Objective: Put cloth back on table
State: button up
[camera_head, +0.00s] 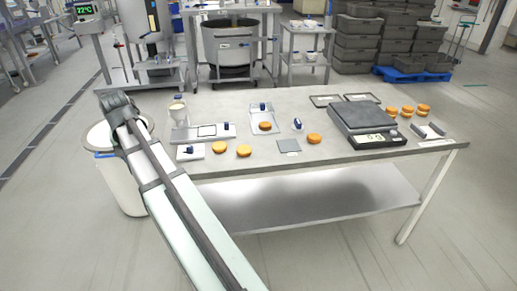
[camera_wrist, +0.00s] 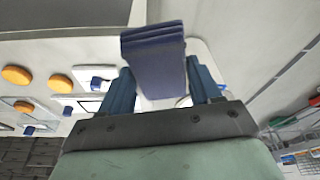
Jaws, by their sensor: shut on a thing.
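A folded dark blue cloth (camera_wrist: 152,58) sits between the two fingers of my gripper (camera_wrist: 160,84) in the wrist view, and my gripper is shut on it. The grey table (camera_head: 350,160) stands to the right of my arm in the head view. My arm reaches to the table's left end, by a white bin (camera_head: 122,185); my gripper's fingers are hidden there. A blue patch shows at the bin's upper side, and I cannot tell if it is the cloth.
The table carries a scale (camera_head: 365,118), a white dispenser (camera_head: 179,113), orange rounds (camera_head: 244,151), trays and small blue-handled tools. A grey square (camera_head: 288,146) lies near the front edge. A shelf (camera_head: 300,200) runs below.

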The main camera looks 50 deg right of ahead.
jog(key=s+d+m, duration=0.2)
jog(key=s+d, duration=0.2)
jog(key=d, duration=0.6)
jog(key=s+d+m, duration=0.1)
jog(key=s+d, duration=0.2)
jog(key=d, duration=0.7)
send_over(265, 147)
jog(key=shift+f, duration=0.8)
jog(key=shift+n, duration=0.3)
jog(key=shift+s+a+f, duration=0.1)
jog(key=shift+a+f, duration=0.05)
jog(key=shift+f, duration=1.45)
jog(key=shift+s+a+f, duration=0.1)
jog(key=shift+f, duration=1.5)
jog(key=shift+s+a+f, duration=0.1)
jog(key=shift+a+f, duration=0.05)
jog(key=shift+f, duration=1.45)
jog(key=shift+f, duration=0.15)
jog(key=o, duration=0.9)
jog(key=shift+o, duration=0.2)
jog(key=v, duration=1.2)
jog(key=shift+w+a, duration=0.15)
jog(key=shift+w, duration=0.1)
